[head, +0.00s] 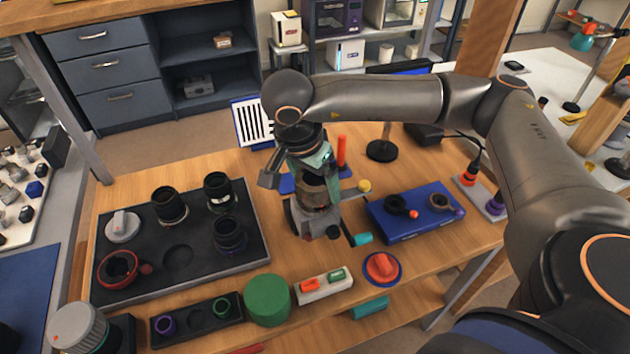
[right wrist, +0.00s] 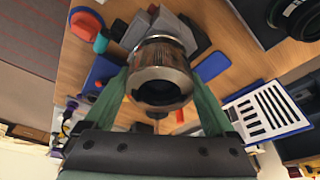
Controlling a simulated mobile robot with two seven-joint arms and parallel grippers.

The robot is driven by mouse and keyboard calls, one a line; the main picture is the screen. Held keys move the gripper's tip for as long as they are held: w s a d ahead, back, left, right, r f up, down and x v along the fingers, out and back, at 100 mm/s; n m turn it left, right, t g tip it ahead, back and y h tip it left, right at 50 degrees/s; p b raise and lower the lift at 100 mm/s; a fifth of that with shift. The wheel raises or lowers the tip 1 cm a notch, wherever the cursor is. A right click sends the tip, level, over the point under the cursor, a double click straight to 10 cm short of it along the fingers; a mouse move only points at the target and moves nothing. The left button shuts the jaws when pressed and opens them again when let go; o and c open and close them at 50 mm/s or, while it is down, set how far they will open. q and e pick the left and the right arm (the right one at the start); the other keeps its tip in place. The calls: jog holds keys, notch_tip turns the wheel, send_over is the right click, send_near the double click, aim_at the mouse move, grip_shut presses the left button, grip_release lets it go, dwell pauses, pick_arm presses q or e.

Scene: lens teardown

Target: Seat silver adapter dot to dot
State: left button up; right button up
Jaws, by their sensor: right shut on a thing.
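My right gripper (head: 316,172) points down over the grey clamp stand (head: 318,222) near the middle of the table. Its green fingers are shut on a silver, brownish-reflecting cylindrical adapter (head: 315,190). In the right wrist view, the adapter (right wrist: 162,72) sits between the two green fingers (right wrist: 160,90), with its dark round opening facing the camera. The adapter is right at the grey stand; I cannot tell whether it is fully seated. No alignment dots can be made out. My left gripper is not in view.
A dark foam tray (head: 262,232) with several black lens parts lies left. A blue box (head: 410,228) with dark rings lies right. A green round container (head: 267,300), a red knob (head: 382,267) and an orange upright cylinder (head: 341,151) stand near. A striped chart (head: 252,122) stands behind.

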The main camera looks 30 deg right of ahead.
dwell(0.5)
jog(key=shift+f+b, duration=0.35)
jog(key=shift+b, duration=0.15)
dwell(0.4)
jog(key=shift+f+b, duration=0.25)
jog(key=shift+b, duration=0.2)
jog(key=shift+f, duration=0.2)
dwell(0.5)
